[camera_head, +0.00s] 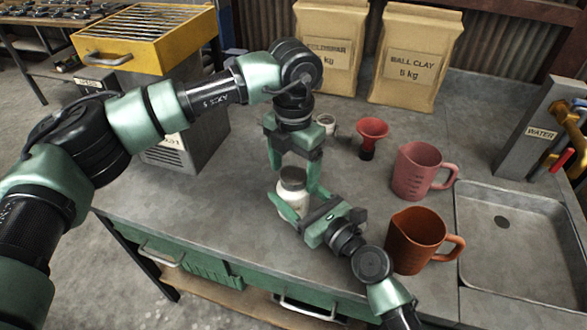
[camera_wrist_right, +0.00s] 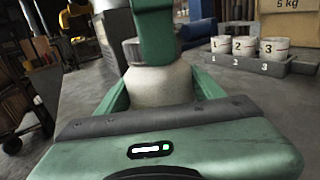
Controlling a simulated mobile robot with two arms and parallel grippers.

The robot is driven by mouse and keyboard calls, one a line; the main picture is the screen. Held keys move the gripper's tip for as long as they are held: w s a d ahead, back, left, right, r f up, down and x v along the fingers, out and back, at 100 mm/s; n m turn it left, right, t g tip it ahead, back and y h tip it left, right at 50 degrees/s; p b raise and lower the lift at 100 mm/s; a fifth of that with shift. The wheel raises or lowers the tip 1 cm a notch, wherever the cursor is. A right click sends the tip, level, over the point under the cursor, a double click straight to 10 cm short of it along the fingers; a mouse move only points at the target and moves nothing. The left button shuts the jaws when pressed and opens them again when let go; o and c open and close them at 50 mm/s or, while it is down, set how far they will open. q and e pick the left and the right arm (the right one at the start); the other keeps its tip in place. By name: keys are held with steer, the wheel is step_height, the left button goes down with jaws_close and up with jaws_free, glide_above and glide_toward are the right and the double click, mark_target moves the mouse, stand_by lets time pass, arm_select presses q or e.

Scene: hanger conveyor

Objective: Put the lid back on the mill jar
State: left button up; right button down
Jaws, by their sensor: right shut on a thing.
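The mill jar (camera_head: 290,202) is a white, rounded jar standing upright on the grey bench; its cream body also shows in the right wrist view (camera_wrist_right: 160,86). The grey lid (camera_head: 293,174) sits on top of the jar and looks level; it is partly hidden in the right wrist view (camera_wrist_right: 130,48). My left gripper (camera_head: 294,182) points down from above, its fingers spread on either side of the lid, with a small gap on the left. My right gripper (camera_head: 302,204) comes in low from the front and is shut on the jar body.
A red funnel (camera_head: 372,130) and a small white cup (camera_head: 326,123) stand behind. A pink jug (camera_head: 415,172) and an orange jug (camera_head: 411,241) stand right of the jar, near my right arm. A sink (camera_head: 520,275) is at far right. The bench left of the jar is clear.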

mark_target(305, 203)
arm_select(q)
steer(key=shift+r, duration=0.1)
step_height(305, 203, up, 12)
stand_by(0.6)
arm_select(e)
steer(key=shift+c, duration=0.9)
jaws_free()
arm_select(q)
steer(key=shift+f+b, duration=0.5)
steer(key=shift+f, duration=0.15)
arm_select(e)
steer(key=v, duration=0.7)
steer(key=shift+s+d, duration=0.25)
steer(key=shift+s, duration=0.05)
steer(key=shift+f, duration=0.1)
